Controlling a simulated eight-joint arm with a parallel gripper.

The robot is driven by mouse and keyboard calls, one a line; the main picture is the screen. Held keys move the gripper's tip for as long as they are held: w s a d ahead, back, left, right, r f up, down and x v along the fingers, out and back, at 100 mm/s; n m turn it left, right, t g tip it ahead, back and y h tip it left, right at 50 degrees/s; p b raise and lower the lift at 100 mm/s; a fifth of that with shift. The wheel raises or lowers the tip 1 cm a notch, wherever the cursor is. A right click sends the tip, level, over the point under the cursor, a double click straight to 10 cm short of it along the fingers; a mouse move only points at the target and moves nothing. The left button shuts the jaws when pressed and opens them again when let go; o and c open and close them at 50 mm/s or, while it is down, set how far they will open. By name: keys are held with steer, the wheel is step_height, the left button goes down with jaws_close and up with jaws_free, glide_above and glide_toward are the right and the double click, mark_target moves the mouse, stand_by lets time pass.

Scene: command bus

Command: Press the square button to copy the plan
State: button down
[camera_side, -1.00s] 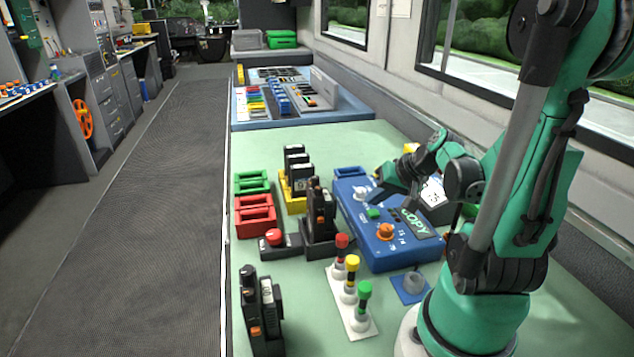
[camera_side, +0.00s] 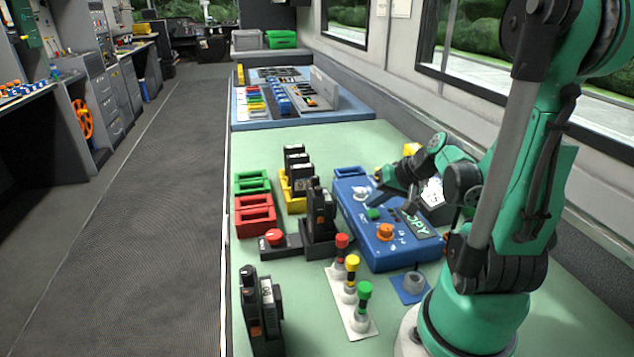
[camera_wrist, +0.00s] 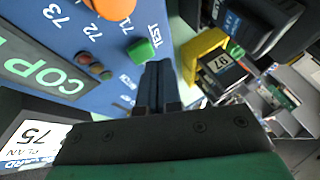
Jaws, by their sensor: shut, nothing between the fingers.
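The blue box (camera_side: 372,250) marked COPY stands on the green table. A green square button (camera_side: 373,214) is on its top face. In the wrist view the same green button (camera_wrist: 141,50) is beside the word TEST, just left of my fingertips. My gripper (camera_side: 373,203) is shut and empty, its fingers pointing down at the box from the right, close above the green button. In the wrist view my gripper (camera_wrist: 157,66) shows its fingers together. I cannot tell whether the tips touch the button.
An orange knob (camera_side: 385,231) and a white knob (camera_side: 361,193) are on the box. A yellow holder (camera_side: 293,204) and black handsets (camera_side: 320,212) stand to its left. Red, yellow and green-topped posts (camera_side: 350,285) are in front. A white card marked 75 (camera_wrist: 35,143) is at the lower left.

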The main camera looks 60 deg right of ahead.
mark_target(375, 213)
steer(key=shift+f, duration=0.45)
stand_by(0.6)
steer(key=shift+r, duration=0.75)
steer(key=shift+r, duration=2.55)
